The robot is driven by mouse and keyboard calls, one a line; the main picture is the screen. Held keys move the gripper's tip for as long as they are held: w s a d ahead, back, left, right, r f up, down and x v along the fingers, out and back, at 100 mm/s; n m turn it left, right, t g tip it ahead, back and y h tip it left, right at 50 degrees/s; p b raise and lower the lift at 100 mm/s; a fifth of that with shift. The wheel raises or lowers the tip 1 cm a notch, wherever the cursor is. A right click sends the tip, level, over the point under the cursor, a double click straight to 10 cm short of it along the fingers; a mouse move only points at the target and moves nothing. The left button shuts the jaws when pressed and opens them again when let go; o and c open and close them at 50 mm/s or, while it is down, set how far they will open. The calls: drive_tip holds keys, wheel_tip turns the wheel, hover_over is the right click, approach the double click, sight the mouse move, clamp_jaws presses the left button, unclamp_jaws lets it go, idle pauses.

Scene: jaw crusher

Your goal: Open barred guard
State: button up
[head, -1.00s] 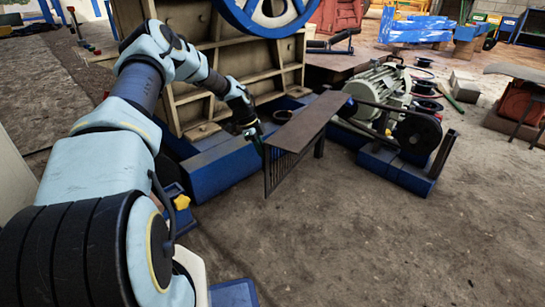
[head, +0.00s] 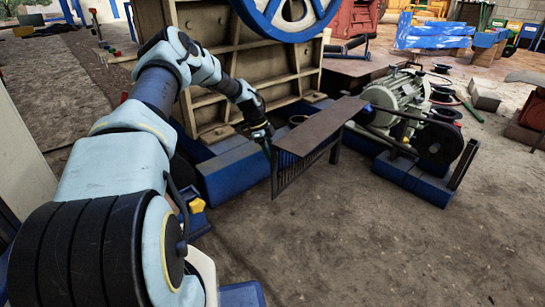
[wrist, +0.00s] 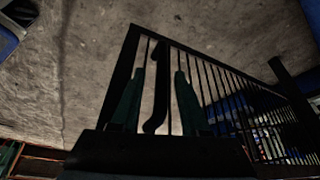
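The barred guard has a brown flat top plate (head: 322,124) with dark vertical bars hanging below it, and stands beside the blue base of the crusher in the head view. In the wrist view its bars (wrist: 222,95) run from the middle to the lower right. A dark curved handle (wrist: 157,95) stands in front of the bars. My gripper (wrist: 160,78) has its two green fingers apart, one on each side of the handle, with gaps showing. In the head view my gripper (head: 266,140) is at the guard's near left end, its fingers too small to make out.
The crusher body (head: 240,80) with its blue flywheel (head: 285,15) rises behind my arm. A motor (head: 397,98) and black pulley (head: 440,142) stand right of the guard. The dirt floor (head: 390,240) in front is clear.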

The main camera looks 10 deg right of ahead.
drive_tip(key=shift+r, duration=0.1)
drive_tip(key=p+v, duration=0.3)
drive_tip(key=v, duration=0.7)
drive_tip(key=shift+r, duration=0.3)
drive_tip(key=shift+w+a, duration=0.1)
drive_tip(key=s+a+r+n+t+y, duration=0.1)
drive_tip(key=s+a+r+n, duration=0.4)
drive_tip(key=s+a+n, duration=0.4)
drive_tip(key=s+a+r+n+t+y, duration=0.15)
drive_tip(key=s+a+r+n, duration=0.4)
drive_tip(key=s, duration=0.55)
drive_tip(key=s+a+r+n+t+y, duration=0.15)
drive_tip(key=s+a+r+n, duration=0.25)
drive_tip(key=s+a+n, duration=0.45)
wheel_tip(320, 180, up, 36)
drive_tip(key=s+d+p, duration=0.1)
drive_tip(key=s+p, duration=0.1)
drive_tip(key=p, duration=3.3)
drive_tip(key=shift+s+d+p, duration=0.15)
drive_tip(key=shift+d+p, duration=0.05)
drive_tip(key=shift+p, duration=0.1)
